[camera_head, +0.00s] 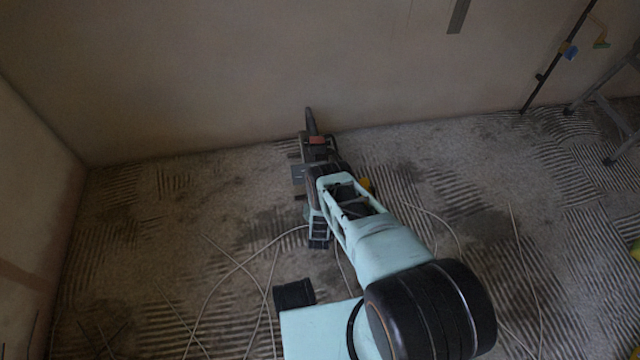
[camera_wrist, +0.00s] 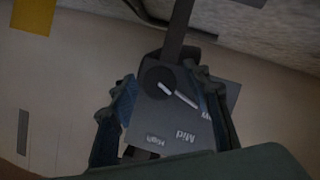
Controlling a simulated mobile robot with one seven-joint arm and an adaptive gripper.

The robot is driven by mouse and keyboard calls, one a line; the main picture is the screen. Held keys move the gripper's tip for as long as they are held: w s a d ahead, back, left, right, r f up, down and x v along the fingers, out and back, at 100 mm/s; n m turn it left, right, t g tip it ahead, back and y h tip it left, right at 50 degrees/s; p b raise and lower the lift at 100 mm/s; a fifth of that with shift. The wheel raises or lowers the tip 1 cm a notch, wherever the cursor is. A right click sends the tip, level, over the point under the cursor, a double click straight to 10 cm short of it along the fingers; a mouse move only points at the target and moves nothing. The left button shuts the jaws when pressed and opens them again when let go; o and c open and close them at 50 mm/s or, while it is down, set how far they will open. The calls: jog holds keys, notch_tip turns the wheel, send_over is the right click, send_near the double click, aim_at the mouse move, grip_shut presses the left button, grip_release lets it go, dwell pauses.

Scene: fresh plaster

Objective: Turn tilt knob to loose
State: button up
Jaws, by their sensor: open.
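In the wrist view a dark round knob (camera_wrist: 156,79) with a short white mark sits on a grey panel (camera_wrist: 150,133). Below it the panel carries upside-down labels, "High" and "Mid", and a third label half hidden by a finger. The white mark and a pale line beside it slant toward that hidden label. No label reading "loose" can be made out. My gripper (camera_wrist: 160,76) is open, one finger on each side of the knob and panel. Contact cannot be told. In the head view my gripper (camera_head: 318,145) is near the wall, and the knob cannot be made out.
The plaster wall (camera_head: 230,70) rises just behind my gripper. Pale cables (camera_head: 240,265) lie loose on the ridged, dirty floor. A dark pole (camera_head: 545,75) leans at the right, beside a ladder-like frame (camera_head: 605,105). The floor at the left is mostly open.

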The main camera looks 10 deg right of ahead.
aim_at(320, 163)
jog(key=shift+r, duration=5)
